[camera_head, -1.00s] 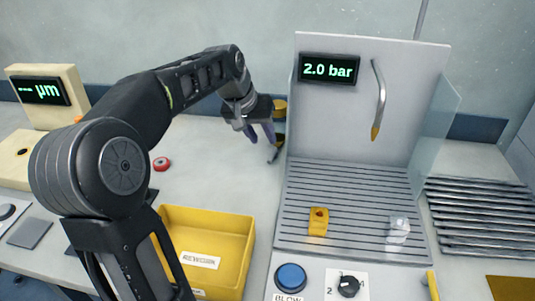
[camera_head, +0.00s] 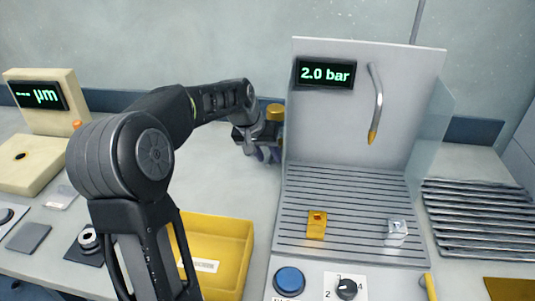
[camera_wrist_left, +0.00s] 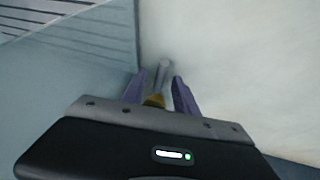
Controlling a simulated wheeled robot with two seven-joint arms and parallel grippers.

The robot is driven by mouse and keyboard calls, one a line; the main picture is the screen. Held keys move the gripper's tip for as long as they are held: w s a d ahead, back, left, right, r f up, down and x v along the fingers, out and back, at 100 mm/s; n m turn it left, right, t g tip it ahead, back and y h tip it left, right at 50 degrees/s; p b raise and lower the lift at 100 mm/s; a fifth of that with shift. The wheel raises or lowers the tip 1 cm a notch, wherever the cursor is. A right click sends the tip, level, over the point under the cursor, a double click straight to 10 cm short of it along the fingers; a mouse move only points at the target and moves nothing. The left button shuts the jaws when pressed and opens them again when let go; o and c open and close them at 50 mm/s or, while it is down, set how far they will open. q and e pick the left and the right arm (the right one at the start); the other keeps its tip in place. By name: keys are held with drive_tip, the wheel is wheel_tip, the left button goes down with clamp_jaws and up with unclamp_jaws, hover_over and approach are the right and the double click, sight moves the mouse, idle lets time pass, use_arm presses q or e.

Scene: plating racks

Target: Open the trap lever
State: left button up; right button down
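The trap is a gold-capped cylinder (camera_head: 275,112) at the left edge of the blow-off booth, mostly hidden by my gripper. A grey bar (camera_wrist_left: 163,72), which looks like its lever, shows in the left wrist view, with a gold part (camera_wrist_left: 154,101) close below it. My right gripper is not in view.
The booth (camera_head: 330,130) with a 2.0 bar display (camera_head: 325,73) and slatted floor stands just right of my gripper; its clear side wall is close. A yellow bin (camera_head: 222,240) is nearer. The table between gauge (camera_head: 35,150) and booth is mostly clear.

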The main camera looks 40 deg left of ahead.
use_arm(q)
clamp_jaws()
idle(0.3)
idle(0.3)
